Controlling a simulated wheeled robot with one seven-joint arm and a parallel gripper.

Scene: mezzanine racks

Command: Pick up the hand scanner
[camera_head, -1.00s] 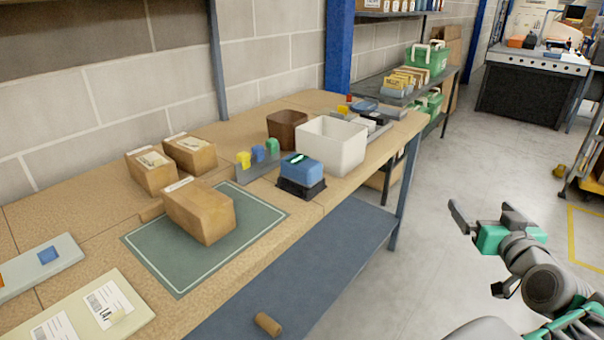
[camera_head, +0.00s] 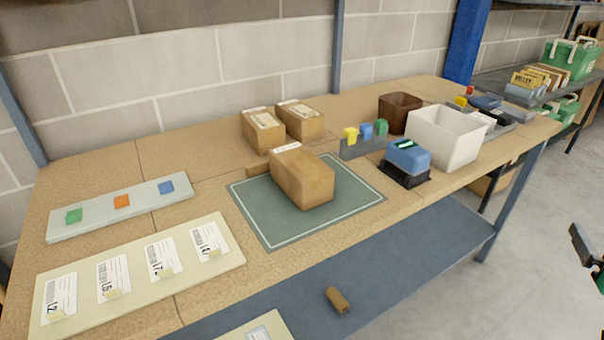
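No object in view can be clearly told as the hand scanner. A blue block-shaped device (camera_head: 408,156) with a green strip on top sits in a black base (camera_head: 404,177) on the workbench (camera_head: 205,275), right of the green mat; I cannot tell whether it is the scanner. Small dark and blue items (camera_head: 487,102) lie in a grey tray at the bench's far right end, too small to identify. My gripper (camera_head: 588,250) shows only as a dark finger at the right edge, over the floor and away from the bench. The rest of it is cut off.
A brown carton (camera_head: 302,176) stands on the green mat (camera_head: 270,222), with two cartons behind. A white bin (camera_head: 446,138) and brown bin (camera_head: 399,113) stand at right. A label board (camera_head: 140,270) lies at left. A lower shelf (camera_head: 400,262) holds a brown roll (camera_head: 337,299). Floor at right is clear.

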